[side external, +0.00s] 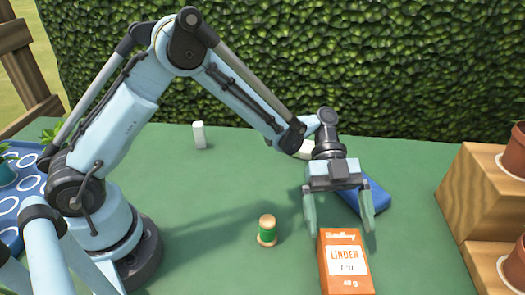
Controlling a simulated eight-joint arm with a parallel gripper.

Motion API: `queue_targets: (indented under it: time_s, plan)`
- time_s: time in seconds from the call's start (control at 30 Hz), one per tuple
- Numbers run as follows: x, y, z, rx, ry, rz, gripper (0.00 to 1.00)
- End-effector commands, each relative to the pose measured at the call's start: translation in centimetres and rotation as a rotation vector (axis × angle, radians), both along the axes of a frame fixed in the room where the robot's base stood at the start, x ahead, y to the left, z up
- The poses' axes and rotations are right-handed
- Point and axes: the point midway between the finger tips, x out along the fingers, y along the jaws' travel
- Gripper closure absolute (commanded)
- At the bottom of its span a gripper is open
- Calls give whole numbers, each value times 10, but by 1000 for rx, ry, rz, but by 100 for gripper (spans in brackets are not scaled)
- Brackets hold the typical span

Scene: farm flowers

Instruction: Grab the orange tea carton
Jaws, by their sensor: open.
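The orange tea carton (344,262) is at the bottom of the view, right of centre, with a white label reading "LINDEN" on its face. Its lower end is cut off by the picture edge. My gripper (339,222) points down above and around the carton's far end, its two fingers apart. The left finger shows near the carton's upper left corner and the right finger beyond its upper right corner. I cannot tell whether either finger touches the carton. Nothing is held between the fingers.
A spool of green thread (267,230) stands left of the carton. A blue object (377,196) lies behind my gripper. A small white block (199,135) stands at the back. Wooden steps (455,215) with potted plants are at right. A blue tray (30,187) is at left. The green table (215,185) is otherwise mostly clear.

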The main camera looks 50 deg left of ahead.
Motion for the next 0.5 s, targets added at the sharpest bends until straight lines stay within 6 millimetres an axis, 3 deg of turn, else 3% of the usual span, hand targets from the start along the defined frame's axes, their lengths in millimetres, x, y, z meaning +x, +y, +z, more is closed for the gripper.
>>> queue_targets:
  time_s: [0.5]
  plan:
    - [-29, -39, -27, 3, 0, -1, 0]
